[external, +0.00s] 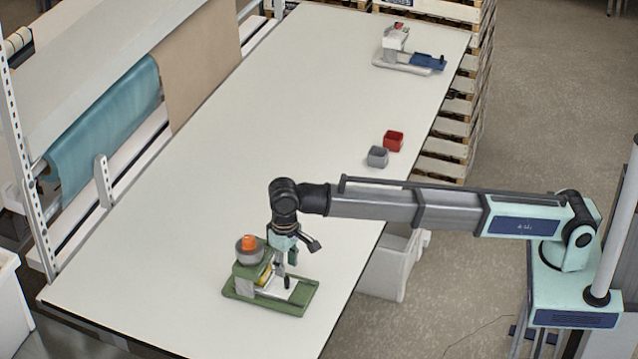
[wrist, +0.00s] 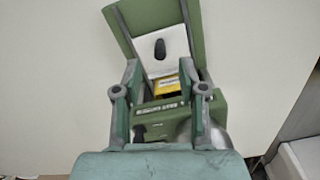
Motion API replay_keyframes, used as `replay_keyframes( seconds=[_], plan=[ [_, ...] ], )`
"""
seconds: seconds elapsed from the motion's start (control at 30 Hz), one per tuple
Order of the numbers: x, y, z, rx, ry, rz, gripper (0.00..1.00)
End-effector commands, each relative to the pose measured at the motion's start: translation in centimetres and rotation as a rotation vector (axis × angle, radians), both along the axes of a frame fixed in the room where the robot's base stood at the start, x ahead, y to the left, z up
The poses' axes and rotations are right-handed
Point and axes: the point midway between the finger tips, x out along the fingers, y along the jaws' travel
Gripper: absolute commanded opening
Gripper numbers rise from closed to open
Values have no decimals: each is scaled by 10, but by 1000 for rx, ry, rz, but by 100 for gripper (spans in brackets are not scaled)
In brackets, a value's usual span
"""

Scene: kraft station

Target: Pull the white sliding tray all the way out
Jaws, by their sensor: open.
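The white sliding tray (external: 277,292) lies in the green base (external: 262,303) of a small device near the front of the table. In the wrist view the tray (wrist: 173,42) carries an upright-looking dark oval knob (wrist: 160,48), and a yellow part (wrist: 165,86) sits at its near end. The device has a grey round top with an orange piece (external: 249,242). My gripper (wrist: 160,70) is open, its two fingers apart with the tray's near part and the yellow part between them in the picture. The knob shows beyond the fingertips, and nothing is held.
A grey bin (external: 377,156) and a red bin (external: 393,141) stand near the table's right edge. A second device with a blue tray (external: 428,62) is at the far end. The table's middle and left are clear. A white container (external: 385,268) is below the right edge.

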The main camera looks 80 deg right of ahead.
Motion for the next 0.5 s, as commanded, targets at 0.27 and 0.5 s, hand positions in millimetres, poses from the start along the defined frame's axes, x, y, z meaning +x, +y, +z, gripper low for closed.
replay_keyframes(
  seconds=[0.27,0.5],
  plan=[
    [-1,0,-43,0,1,0,41],
    [0,0,-58,0,0,0,41]
  ],
)
